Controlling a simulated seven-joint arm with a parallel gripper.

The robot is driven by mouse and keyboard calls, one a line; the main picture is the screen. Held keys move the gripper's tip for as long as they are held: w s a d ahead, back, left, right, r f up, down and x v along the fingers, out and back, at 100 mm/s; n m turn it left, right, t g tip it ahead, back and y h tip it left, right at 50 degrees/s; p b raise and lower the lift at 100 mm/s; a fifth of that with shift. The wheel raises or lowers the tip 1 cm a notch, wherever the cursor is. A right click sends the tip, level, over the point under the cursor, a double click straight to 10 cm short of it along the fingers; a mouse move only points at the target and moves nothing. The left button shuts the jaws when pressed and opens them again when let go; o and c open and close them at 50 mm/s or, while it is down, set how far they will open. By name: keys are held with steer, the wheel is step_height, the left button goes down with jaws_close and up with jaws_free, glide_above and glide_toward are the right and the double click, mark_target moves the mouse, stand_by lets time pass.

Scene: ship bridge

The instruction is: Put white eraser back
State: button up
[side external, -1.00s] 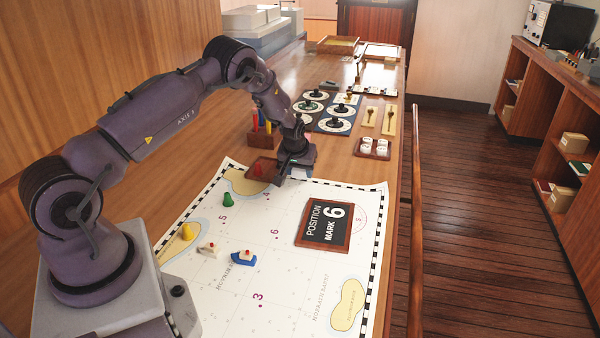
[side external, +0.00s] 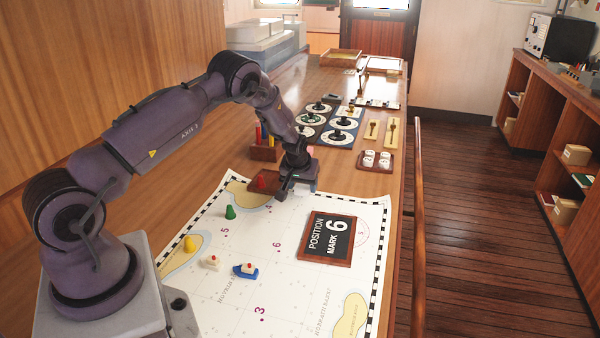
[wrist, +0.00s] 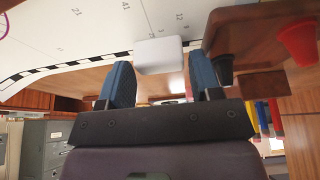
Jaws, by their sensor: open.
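The white eraser (wrist: 158,55) is a pale rounded block at the chart's checkered edge in the wrist view. It sits just beyond my gripper, in line with the gap between the fingers. My gripper (wrist: 162,82) is open, with a dark blue finger on each side and nothing held. In the side view my gripper (side external: 286,192) is low at the far edge of the chart, just right of a small wooden tray (side external: 256,187). The eraser cannot be made out there, apparently hidden by the gripper.
A red pawn (wrist: 297,40) and a black piece (wrist: 224,68) are close to the right finger. Green (side external: 230,212) and yellow (side external: 189,244) pawns and two small boats stand on the chart (side external: 290,295). A position sign (side external: 329,238) lies right. A pen holder (side external: 265,153) stands behind.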

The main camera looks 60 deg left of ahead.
steer(key=s+d+r+m+t+h, duration=0.1)
steer(key=s+d+r, duration=0.4)
steer(key=r, duration=0.5)
steer(key=s+d+r+m, duration=0.1)
steer(key=s+d+r, duration=0.1)
steer(key=d+r, duration=0.6)
steer(key=s+d+r+m+t+h, duration=0.15)
steer(key=s+d+r, duration=0.3)
steer(key=r, duration=0.65)
steer(key=s+d+r+m, duration=0.2)
steer(key=s+d, duration=0.3)
steer(key=s, duration=0.3)
steer(key=s+d+r+m, duration=0.2)
steer(key=s+d, duration=0.3)
steer(key=s, duration=0.4)
steer(key=shift+s+r+m+h, duration=0.25)
steer(key=shift+s+m+h, duration=0.1)
steer(key=shift+m, duration=0.4)
steer(key=shift+d, duration=0.1)
